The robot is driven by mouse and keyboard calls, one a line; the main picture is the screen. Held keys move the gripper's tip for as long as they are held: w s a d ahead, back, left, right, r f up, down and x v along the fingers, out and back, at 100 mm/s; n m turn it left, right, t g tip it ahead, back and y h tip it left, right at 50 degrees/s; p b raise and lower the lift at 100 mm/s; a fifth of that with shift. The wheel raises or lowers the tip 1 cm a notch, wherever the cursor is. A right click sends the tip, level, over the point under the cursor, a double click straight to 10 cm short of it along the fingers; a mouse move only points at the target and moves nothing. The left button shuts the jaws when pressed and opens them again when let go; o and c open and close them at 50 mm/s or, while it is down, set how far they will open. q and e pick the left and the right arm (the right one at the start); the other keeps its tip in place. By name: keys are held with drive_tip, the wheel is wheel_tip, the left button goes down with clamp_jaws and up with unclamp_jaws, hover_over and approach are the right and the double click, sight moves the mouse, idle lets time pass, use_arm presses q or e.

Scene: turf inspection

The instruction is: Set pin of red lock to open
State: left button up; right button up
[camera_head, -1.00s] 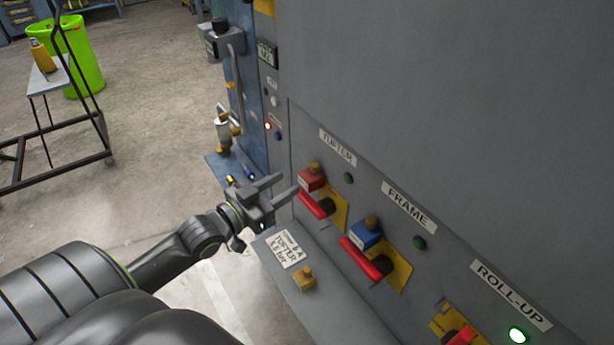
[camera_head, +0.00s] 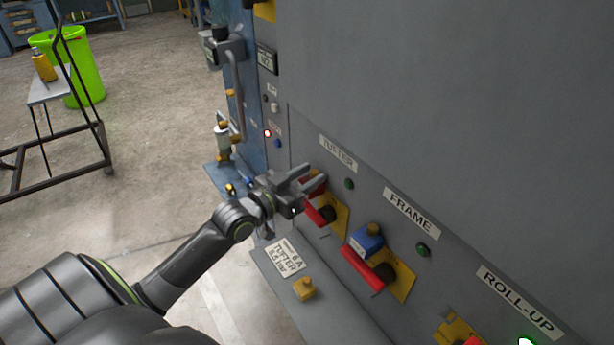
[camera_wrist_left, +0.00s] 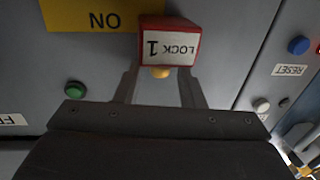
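The red lock (camera_wrist_left: 170,40) shows in the left wrist view with a white label reading "LOCK 1", upside down there. A small yellow pin (camera_wrist_left: 159,72) sticks out of its side toward my gripper. In the head view the red lock (camera_head: 312,181) hangs at the TUFTER switch, mostly hidden behind my fingers. My left gripper (camera_head: 312,178) is open, with one finger on each side of the pin and the lock's near end. I cannot tell whether the fingers touch it. My right gripper is not in view.
A blue lock (camera_head: 366,240) hangs at the FRAME switch to the right. A shelf with a tag (camera_head: 286,257) and a small yellow block (camera_head: 304,288) lies below. Red switch handles (camera_head: 362,268) stick out of the grey panel (camera_head: 440,120).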

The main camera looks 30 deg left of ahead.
use_arm(q)
clamp_jaws()
drive_tip(key=shift+r, duration=0.1)
drive_tip(key=shift+r+p, duration=0.85)
drive_tip(key=shift+r, duration=0.1)
drive_tip(key=shift+f, duration=0.1)
drive_tip(key=shift+o, duration=0.3)
unclamp_jaws()
drive_tip(key=shift+o, duration=0.8)
